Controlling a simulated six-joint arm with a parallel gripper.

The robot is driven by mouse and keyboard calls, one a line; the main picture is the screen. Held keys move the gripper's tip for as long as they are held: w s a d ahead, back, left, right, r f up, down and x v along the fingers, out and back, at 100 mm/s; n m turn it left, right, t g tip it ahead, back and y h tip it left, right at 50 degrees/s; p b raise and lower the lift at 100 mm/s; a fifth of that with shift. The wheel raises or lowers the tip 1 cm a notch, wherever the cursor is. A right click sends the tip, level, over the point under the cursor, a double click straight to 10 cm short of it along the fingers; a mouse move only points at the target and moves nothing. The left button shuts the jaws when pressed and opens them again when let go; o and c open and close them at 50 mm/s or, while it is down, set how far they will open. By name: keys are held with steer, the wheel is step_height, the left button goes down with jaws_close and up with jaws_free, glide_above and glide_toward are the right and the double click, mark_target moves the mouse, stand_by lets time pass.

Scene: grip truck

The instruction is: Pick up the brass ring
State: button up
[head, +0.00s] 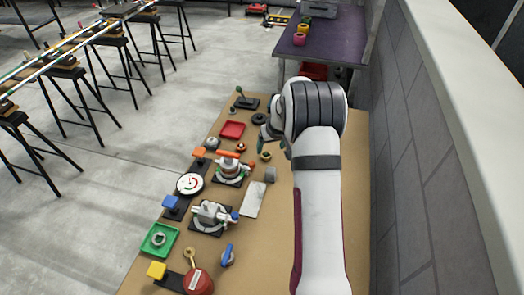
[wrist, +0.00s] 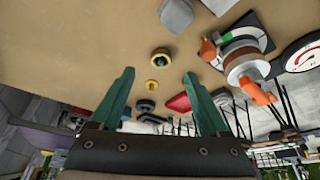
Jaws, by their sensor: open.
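A brass ring (head: 265,155) lies on the tan bench top, just in front of my gripper in the head view. In the wrist view a brass ring (wrist: 160,53) with a dark green centre lies beyond the fingertips, between their lines. My gripper (wrist: 158,73) is open and empty, with green fingers apart on either side. In the head view my gripper (head: 263,142) is partly hidden by my wrist.
A grey block (head: 270,175) lies near the ring. An orange-handled valve (head: 232,167) stands to the left. A red tray (head: 232,130) and black ring (head: 259,119) lie farther back. The grey wall (head: 410,130) borders the bench at right. Bare bench lies right of the valves.

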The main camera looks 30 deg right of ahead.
mark_target(267, 155)
steer(key=x, duration=0.7)
steer(key=shift+w+f, duration=0.1)
steer(key=shift+w, duration=0.3)
jaws_close()
